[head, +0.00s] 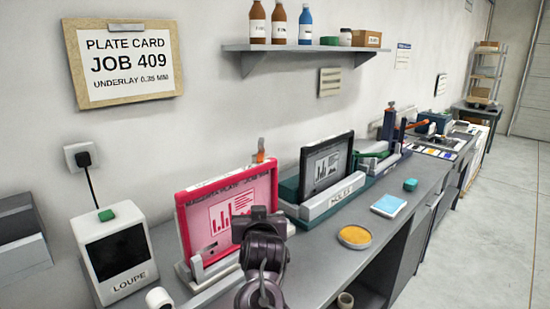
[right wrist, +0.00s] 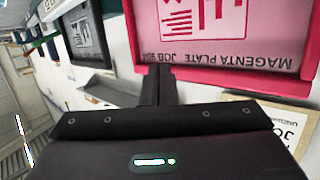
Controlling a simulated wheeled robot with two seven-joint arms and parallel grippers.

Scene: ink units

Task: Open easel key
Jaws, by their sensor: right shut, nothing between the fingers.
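A magenta plate (head: 232,204) in a pink frame stands in a grey easel (head: 208,276) on the bench. It also shows upside down and close in the right wrist view (right wrist: 205,40). A small orange and grey piece (head: 260,151) stands at the frame's top right corner; I cannot tell if it is the easel key. My right gripper (head: 258,214) is shut and empty in front of the plate's lower right. Its dark fingers (right wrist: 158,86) overlap the frame's edge in the right wrist view; contact is unclear. My left gripper is not in view.
A black-framed plate (head: 326,163) stands in a second easel to the right. A loupe box (head: 119,253) with a green block is on the left. An orange-yellow disc (head: 354,237) and blue pad (head: 388,205) lie near the bench's front edge. A bottle shelf (head: 300,48) is above.

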